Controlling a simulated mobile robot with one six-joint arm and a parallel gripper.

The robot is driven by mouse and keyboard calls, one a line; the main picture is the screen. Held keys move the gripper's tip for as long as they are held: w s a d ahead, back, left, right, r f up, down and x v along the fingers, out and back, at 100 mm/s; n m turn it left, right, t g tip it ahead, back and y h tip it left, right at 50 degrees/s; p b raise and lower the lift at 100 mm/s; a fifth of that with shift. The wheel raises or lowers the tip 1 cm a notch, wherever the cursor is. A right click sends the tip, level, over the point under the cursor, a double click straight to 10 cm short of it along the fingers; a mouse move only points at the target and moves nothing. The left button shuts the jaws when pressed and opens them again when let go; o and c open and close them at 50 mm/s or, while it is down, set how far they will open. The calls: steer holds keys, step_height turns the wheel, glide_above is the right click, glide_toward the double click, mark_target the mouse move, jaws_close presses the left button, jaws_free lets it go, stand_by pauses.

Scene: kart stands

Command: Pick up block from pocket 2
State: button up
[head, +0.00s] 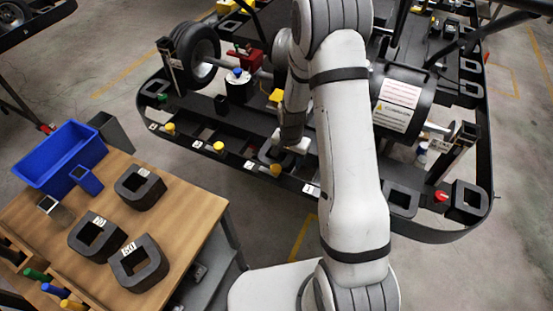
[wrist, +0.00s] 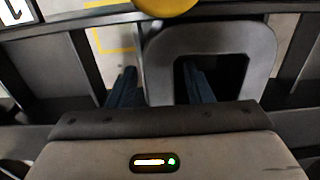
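A dark grey block (wrist: 215,38) with a rounded end and a square opening sits in a pocket of the kart's front rail in the wrist view. It partly shows in the head view (head: 268,153), mostly behind my arm, near the tag that seems to read 2 (head: 248,165). My gripper (wrist: 162,86) is open, its two dark fingers apart. One finger is left of the block and the other shows over its opening, so the block's left wall lies between them. I cannot tell how deep the fingers reach. The gripper body hides the block's near part.
A yellow knob (wrist: 168,6) is close to the block's far side. Black dividers of the rail (wrist: 90,60) flank the pocket. A wooden table (head: 195,205) at left holds several dark blocks (head: 138,262) and a blue bin (head: 62,158). A grey cylinder (head: 403,98) lies on the kart.

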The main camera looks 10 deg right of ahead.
jaws_close()
steer(key=shift+w, duration=0.1)
stand_by(1.1)
